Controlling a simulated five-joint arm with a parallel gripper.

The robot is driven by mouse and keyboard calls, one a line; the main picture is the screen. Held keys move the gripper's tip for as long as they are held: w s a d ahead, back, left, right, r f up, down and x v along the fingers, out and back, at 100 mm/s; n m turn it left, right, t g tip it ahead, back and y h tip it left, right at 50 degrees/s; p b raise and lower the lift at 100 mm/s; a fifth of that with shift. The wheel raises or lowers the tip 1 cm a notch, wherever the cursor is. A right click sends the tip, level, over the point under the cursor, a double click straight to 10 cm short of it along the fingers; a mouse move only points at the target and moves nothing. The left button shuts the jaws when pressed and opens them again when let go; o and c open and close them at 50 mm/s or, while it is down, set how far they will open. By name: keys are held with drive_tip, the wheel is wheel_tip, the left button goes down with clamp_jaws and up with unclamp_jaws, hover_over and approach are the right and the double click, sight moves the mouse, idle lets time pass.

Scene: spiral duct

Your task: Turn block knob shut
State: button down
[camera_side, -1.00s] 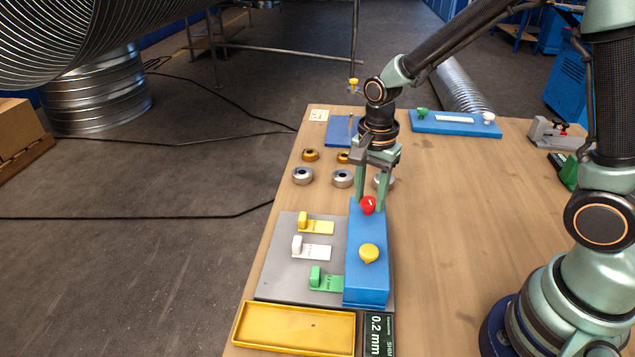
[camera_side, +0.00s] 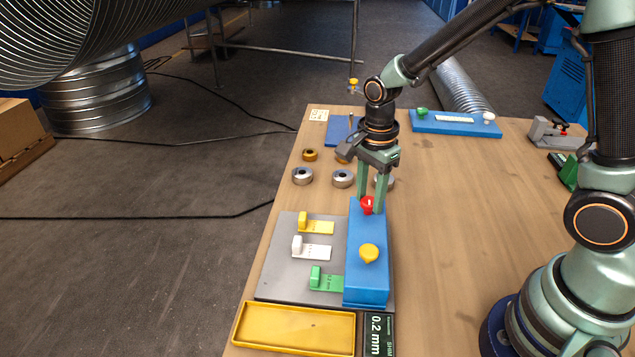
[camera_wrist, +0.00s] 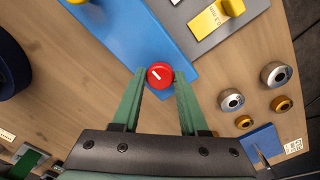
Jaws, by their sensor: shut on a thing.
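A long blue block (camera_side: 366,283) stands on a grey plate (camera_side: 281,270). A red knob (camera_side: 367,204) with a white pointer mark sits on the block's far end, and a yellow knob (camera_side: 369,253) sits nearer its middle. My gripper (camera_side: 370,207) points down over the far end of the block, its two green fingers shut on the red knob. In the wrist view my gripper (camera_wrist: 160,78) has a fingertip on each side of the red knob (camera_wrist: 160,75), whose white mark lies slanted.
Yellow, white and green tabbed gauges (camera_side: 318,250) lie on the plate left of the block. A yellow tray (camera_side: 295,328) is in front. Metal rings (camera_side: 302,175) lie behind the plate. A blue bar with knobs (camera_side: 455,123) is at the back. Bare table lies right of the block.

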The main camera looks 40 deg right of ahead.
sight(369, 201)
drive_tip(key=shift+c, duration=2.2)
unclamp_jaws()
drive_tip(key=shift+r, duration=0.15)
wheel_tip(369, 201, up, 12)
drive_tip(key=s+d+r+n+t, duration=0.3)
drive_tip(key=s+n+t, duration=0.2)
drive_tip(key=n, duration=1.3)
drive_tip(key=s, duration=0.3)
drive_tip(key=shift+r+t, duration=0.3)
drive_tip(key=shift+r, duration=0.1)
